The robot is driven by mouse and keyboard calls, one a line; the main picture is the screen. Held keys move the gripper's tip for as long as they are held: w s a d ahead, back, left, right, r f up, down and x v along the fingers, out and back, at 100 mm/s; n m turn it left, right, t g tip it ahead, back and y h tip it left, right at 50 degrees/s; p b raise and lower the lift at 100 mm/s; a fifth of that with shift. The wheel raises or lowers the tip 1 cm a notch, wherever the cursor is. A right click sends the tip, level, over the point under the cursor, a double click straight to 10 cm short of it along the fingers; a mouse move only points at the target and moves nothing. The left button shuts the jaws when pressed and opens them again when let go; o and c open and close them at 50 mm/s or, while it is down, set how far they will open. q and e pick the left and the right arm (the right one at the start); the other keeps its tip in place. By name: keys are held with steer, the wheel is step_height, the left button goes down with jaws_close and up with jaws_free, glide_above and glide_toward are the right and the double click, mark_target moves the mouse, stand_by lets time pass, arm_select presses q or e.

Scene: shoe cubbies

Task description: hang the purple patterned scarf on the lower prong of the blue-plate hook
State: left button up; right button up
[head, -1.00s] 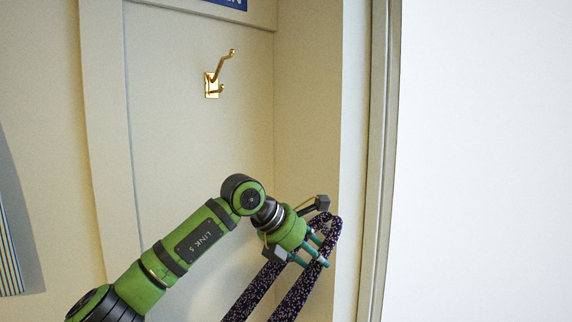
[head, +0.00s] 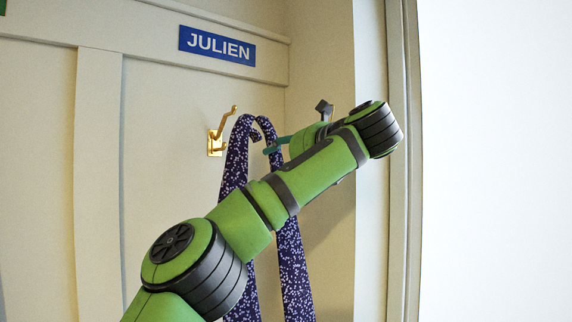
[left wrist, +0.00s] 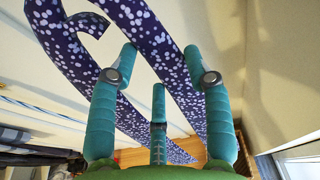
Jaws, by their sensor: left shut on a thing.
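The purple scarf (head: 292,262) with white speckles hangs in two strands from a folded top beside the hook. My left gripper (head: 276,146) is shut on it near the top of the right strand, partly hidden behind my own arm. In the left wrist view the scarf (left wrist: 75,52) runs in bands past the teal fingers of my left gripper (left wrist: 160,62). The gold hook (head: 216,141) is on the wall below the blue plate (head: 218,46) reading JULIEN. The scarf's left strand is just right of the hook; its lower prong is hard to see, and contact cannot be told.
A pale corner panel (head: 326,85) stands close to the right of the gripper. A vertical wall strip (head: 98,180) lies to the left. The wall panel between the strip and the hook is bare.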

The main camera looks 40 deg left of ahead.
arm_select(q)
steer(key=shift+w, duration=0.1)
steer(key=shift+a, duration=0.2)
steer(key=p+x, duration=0.2)
steer(key=x, duration=1)
steer(key=shift+w+a+r, duration=0.15)
steer(key=shift+a+r, duration=0.05)
steer(key=shift+r, duration=0.15)
arm_select(e)
steer(key=shift+s+d+r, duration=0.1)
steer(key=shift+s+r, duration=0.05)
steer(key=shift+r, duration=0.4)
steer(key=shift+s+d+r, duration=0.1)
steer(key=shift+s+r, duration=0.05)
steer(key=shift+r, duration=0.35)
arm_select(q)
steer(key=o, duration=1.3)
steer(key=shift+c, duration=0.2)
